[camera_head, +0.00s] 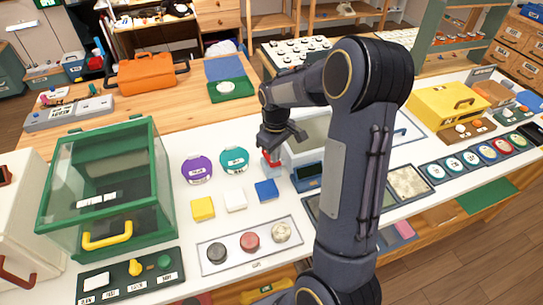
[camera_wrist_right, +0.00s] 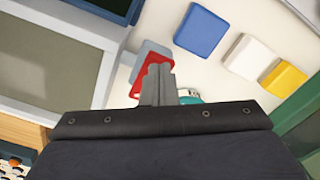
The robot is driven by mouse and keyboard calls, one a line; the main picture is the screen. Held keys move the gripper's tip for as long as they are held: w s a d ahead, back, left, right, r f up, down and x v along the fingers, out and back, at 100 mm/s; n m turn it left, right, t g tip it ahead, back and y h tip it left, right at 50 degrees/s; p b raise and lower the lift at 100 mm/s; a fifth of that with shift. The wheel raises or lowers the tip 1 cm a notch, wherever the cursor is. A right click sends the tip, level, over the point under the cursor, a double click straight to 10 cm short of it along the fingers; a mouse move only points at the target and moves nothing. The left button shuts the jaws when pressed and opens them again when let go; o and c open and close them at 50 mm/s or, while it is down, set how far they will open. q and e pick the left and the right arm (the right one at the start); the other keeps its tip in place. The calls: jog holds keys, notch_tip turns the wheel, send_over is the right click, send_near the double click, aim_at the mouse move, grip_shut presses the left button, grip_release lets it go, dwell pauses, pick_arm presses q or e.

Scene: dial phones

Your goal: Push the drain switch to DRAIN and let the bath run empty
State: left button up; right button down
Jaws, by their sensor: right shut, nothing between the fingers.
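The bath (camera_head: 318,128) is a pale open basin right of centre in the head view, partly hidden behind my right arm. It also shows at the left of the wrist view (camera_wrist_right: 50,60). A small red and grey piece beside the bath (camera_head: 271,158), which looks like the drain switch, also shows in the wrist view (camera_wrist_right: 152,50). My right gripper (camera_head: 270,150) points down at this piece, shut and empty. In the wrist view its fingertips (camera_wrist_right: 158,68) overlap the red part; I cannot tell whether they touch. The switch's label and setting cannot be read. My left gripper is out of view.
Blue (camera_head: 266,190), white (camera_head: 235,200) and yellow (camera_head: 203,208) blocks lie left of the switch. Purple (camera_head: 197,169) and teal (camera_head: 235,160) discs lie behind them. A green glass-walled box (camera_head: 108,185) stands at left. A tray of round knobs (camera_head: 250,262) is in front.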

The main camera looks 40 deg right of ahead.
jog(key=shift+f+b, duration=1)
jog(key=shift+f, duration=0.3)
dwell(0.4)
jog(key=shift+r, duration=0.15)
jog(key=shift+r+p, duration=1.45)
jog(key=shift+r, duration=0.25)
